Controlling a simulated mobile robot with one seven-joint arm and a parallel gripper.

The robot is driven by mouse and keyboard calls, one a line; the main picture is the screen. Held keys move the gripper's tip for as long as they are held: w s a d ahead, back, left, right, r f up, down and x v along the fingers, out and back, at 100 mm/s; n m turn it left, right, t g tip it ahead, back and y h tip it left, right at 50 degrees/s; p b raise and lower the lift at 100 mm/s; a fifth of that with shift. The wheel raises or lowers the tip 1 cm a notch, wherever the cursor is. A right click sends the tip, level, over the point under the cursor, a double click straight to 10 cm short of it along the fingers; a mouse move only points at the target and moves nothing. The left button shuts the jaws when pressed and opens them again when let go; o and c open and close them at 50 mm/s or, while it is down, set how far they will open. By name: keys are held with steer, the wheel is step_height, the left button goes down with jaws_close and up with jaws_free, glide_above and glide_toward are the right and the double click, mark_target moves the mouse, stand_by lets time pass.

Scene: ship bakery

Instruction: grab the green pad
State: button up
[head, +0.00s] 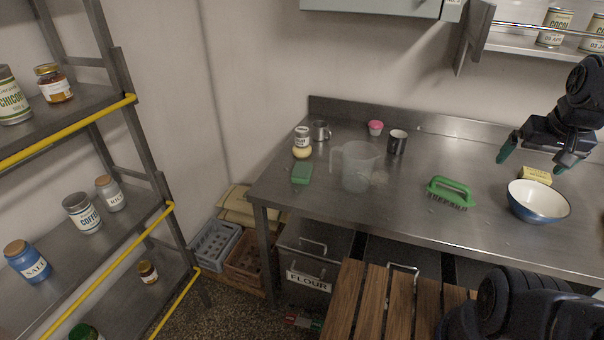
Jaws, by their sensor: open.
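The green pad (302,173) lies flat near the left end of the steel counter (420,236), left of a clear measuring jug (358,168). My gripper (536,163) is at the right, above the counter's back part. Its two green-tipped fingers are spread apart with nothing between them. It is far to the right of the pad, with the jug and a green scrubbing brush (450,193) lying between them.
Behind the pad stand a small jar (302,143) and a metal mug (321,131). A pink-topped cup (375,128) and a dark mug (397,142) stand behind the jug. A bowl (538,201) and yellow block (537,175) sit below my gripper. A slatted wooden surface (385,300) is in front.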

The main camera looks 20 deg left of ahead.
steer(key=w+a+r+n+g, duration=0.1)
steer(key=w+a+r+n, duration=0.1)
steer(key=w+a+n, duration=0.55)
steer(key=w+a+f+n+g, duration=0.1)
steer(key=w+a+f+n, duration=0.15)
steer(key=w+a, duration=1.1)
steer(key=n+g, duration=0.3)
steer(key=n, duration=0.7)
glide_toward(302, 169)
step_height(302, 169, down, 9)
steer(key=shift+s+f, duration=0.1)
steer(key=shift+f, duration=0.05)
steer(key=shift+c, duration=0.2)
